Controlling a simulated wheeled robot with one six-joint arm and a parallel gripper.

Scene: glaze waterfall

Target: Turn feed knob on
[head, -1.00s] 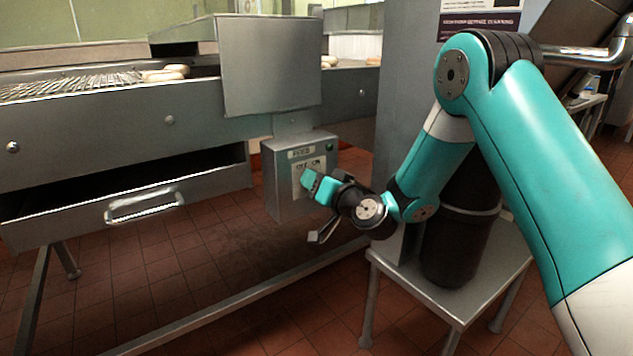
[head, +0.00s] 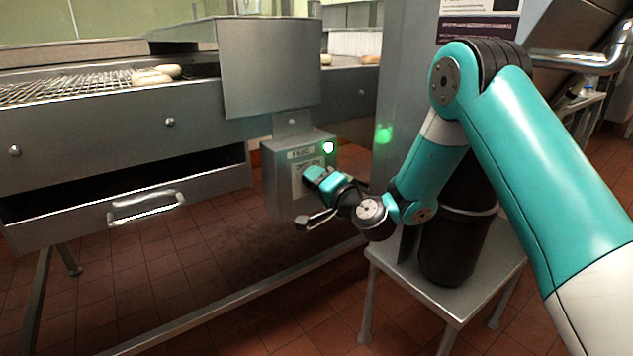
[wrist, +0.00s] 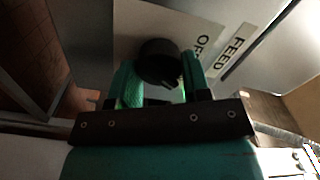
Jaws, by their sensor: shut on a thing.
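The feed control box (head: 283,185) hangs below the grey machine, with a FEED label on its front. The black round feed knob (wrist: 158,62) sits on the white plate beside the partly covered lettering. My gripper (wrist: 160,80) has one teal finger on each side of the knob and is shut on it. In the head view my gripper (head: 308,180) is at the box front and hides the knob. The knob's pointer cannot be made out.
An open drawer (head: 100,205) with a metal handle sticks out to the left of the box. A small metal table (head: 450,285) with a black cylinder stands to the right. Donut-like pieces (head: 152,75) lie on the wire conveyor.

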